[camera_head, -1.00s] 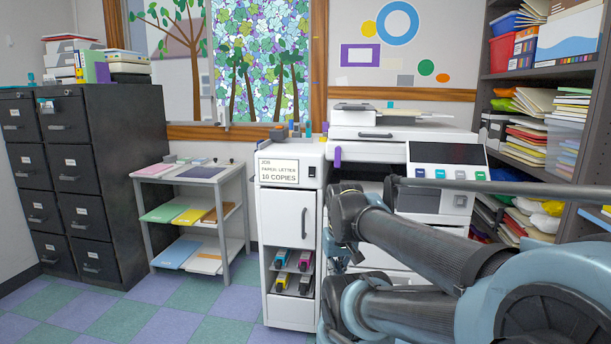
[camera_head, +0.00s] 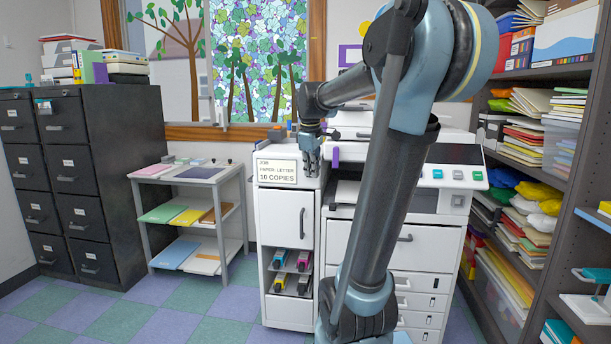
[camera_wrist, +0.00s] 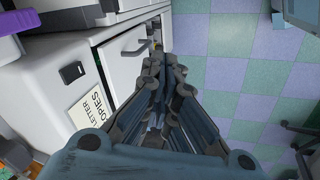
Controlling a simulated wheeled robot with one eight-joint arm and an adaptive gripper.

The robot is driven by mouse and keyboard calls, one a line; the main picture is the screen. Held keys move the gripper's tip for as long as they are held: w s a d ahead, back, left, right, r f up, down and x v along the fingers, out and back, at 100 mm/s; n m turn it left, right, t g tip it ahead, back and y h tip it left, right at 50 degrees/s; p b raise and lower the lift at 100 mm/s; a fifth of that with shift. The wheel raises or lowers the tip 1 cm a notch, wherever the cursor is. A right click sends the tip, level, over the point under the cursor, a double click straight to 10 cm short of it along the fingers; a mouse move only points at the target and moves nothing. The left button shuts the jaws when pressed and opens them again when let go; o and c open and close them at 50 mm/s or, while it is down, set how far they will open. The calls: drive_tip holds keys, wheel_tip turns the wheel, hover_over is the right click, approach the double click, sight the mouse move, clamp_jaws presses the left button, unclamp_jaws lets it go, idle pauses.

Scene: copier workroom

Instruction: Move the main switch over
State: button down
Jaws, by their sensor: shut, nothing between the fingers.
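The main switch (camera_wrist: 72,73) looks like a small black rocker on the white side cabinet's upper front panel, beside the job sign (camera_head: 277,170). In the wrist view it lies left of my fingers, apart from them in the picture. In the head view my gripper (camera_head: 311,172) hangs in front of that panel, just right of the sign, and hides the switch. My gripper (camera_wrist: 165,65) is shut and empty, fingers pointing down along the cabinet front. Which way the rocker is tipped is too small to tell.
The white cabinet (camera_head: 284,215) has a door handle (camera_wrist: 130,48) close to my fingers in the wrist view. The copier (camera_head: 450,248) stands to the right, partly behind my arm. Shelves (camera_head: 525,160) crowd the right side. The floor (camera_head: 190,320) in front is clear.

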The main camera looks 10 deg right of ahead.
drive_tip(key=w+a+r+n, duration=0.1)
drive_tip(key=w+r+n, duration=0.2)
drive_tip(key=w, duration=0.7)
drive_tip(key=shift+w+a+r+n, duration=0.3)
drive_tip(key=shift+w+a+r, duration=0.1)
drive_tip(key=shift+r, duration=0.15)
drive_tip(key=shift+f, duration=0.1)
drive_tip(key=w+d+f, duration=0.2)
drive_tip(key=w+f, duration=0.4)
drive_tip(key=f, duration=0.3)
drive_tip(key=shift+w+d+f, duration=0.15)
drive_tip(key=shift+w+f, duration=0.25)
